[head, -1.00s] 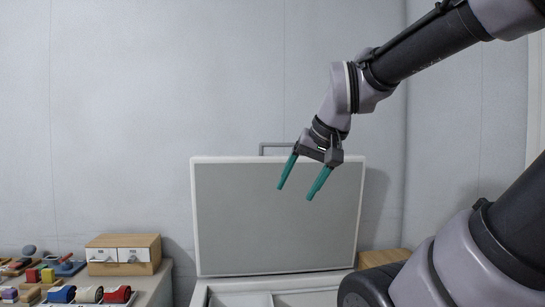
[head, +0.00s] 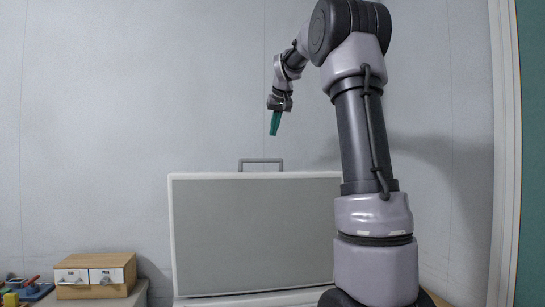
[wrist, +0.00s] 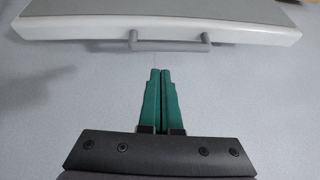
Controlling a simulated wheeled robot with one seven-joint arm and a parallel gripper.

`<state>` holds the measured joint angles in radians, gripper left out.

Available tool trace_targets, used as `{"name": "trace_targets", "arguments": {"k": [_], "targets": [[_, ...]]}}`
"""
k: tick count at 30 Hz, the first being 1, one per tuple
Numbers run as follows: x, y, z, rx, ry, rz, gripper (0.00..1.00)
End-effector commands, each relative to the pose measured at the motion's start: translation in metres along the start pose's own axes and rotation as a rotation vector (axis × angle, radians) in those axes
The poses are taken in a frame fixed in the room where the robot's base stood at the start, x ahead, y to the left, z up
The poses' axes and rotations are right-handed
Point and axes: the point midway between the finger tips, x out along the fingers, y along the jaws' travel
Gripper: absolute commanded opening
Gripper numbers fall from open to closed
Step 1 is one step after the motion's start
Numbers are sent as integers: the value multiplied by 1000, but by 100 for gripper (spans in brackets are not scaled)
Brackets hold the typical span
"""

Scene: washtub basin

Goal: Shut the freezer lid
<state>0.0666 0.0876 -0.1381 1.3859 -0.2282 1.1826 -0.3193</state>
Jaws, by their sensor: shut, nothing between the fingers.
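The freezer lid (head: 255,235) stands raised, its grey inner face with a white border toward the head camera. Its bar handle (head: 260,161) sticks up from the top edge. In the wrist view the lid's white edge (wrist: 225,32) runs across the top, and the handle (wrist: 168,41) shows just beyond my fingertips. My gripper (head: 275,124) is in the air above the lid's top edge, pointing down. In the wrist view my gripper (wrist: 161,73) has its green fingers together, empty, and apart from the handle. The freezer body is mostly hidden below.
A small wooden drawer box (head: 96,275) with white fronts stands on a table at the lower left, beside several small coloured items. The grey wall (head: 110,110) is behind the lid. My arm covers the lid's right side.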

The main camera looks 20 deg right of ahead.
Motion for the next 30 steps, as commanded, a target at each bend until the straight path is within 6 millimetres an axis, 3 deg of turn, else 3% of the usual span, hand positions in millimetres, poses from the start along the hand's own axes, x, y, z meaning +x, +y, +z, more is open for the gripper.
{"name": "trace_targets", "arguments": {"k": [3, 9, 14, 27, 30], "targets": [[23, 10, -33, -29, 7, 37, 0], [40, 17, -55, -54, 14, 64, 0], [52, 18, -56, -56, 13, 66, 0], [143, 25, -57, -55, 12, 66, 0], [132, 24, -42, -55, 15, 64, 0]]}}
